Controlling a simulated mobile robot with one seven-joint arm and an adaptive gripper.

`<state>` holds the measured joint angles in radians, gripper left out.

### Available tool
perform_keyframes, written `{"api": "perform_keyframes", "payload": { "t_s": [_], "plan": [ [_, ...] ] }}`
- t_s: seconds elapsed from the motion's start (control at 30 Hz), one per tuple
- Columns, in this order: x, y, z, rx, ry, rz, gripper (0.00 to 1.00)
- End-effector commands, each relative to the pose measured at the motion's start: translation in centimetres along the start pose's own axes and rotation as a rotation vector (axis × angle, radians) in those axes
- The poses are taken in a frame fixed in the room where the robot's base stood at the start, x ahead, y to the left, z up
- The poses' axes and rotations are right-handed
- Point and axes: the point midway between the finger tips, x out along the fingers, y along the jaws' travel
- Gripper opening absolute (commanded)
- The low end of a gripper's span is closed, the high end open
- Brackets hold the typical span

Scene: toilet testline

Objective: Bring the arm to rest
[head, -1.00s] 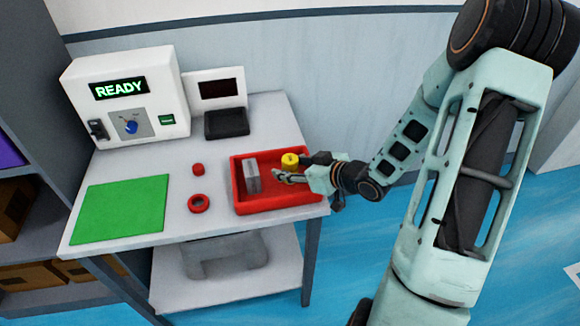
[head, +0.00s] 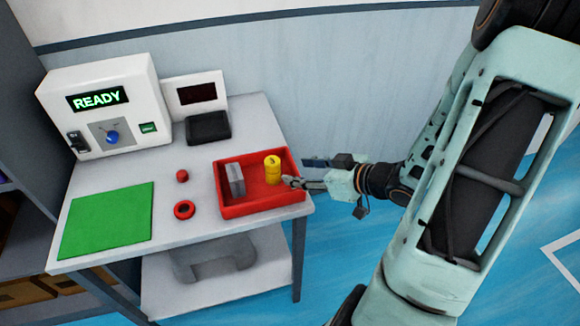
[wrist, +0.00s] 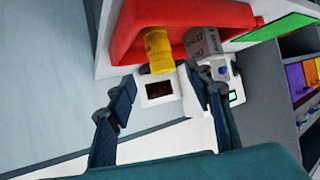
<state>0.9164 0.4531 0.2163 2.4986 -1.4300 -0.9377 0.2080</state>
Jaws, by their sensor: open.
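My gripper (head: 300,173) is open and empty. In the head view it is at the right edge of the red tray (head: 262,207), close to the yellow cylinder (head: 273,169) but apart from it as far as I can tell. The wrist view also shows my open gripper (wrist: 163,103), with the yellow cylinder (wrist: 158,50) beyond the fingers. A grey block (head: 235,179) stands in the left part of the tray. My arm reaches in from the right of the head view.
The table (head: 105,258) also bears a white box reading READY (head: 100,100), a small screen with a black device (head: 208,127), a green mat (head: 107,220), a red ring (head: 184,210) and a small red piece (head: 182,176). The floor right of the table is free.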

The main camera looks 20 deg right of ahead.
Motion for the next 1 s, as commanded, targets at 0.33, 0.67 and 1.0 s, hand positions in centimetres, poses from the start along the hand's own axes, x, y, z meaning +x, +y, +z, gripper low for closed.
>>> {"api": "perform_keyframes", "payload": {
  "t_s": [0.33, 0.67, 1.0],
  "plan": [
    [-0.6, -0.1, 0.0, 0.001, 0.000, -0.001, 0.47],
    [-0.5, 0.0, -0.2, -0.010, -0.002, -0.003, 0.47],
    [2.4, -0.1, -6.6, -0.268, -0.017, -0.036, 0.47]
  ]
}}
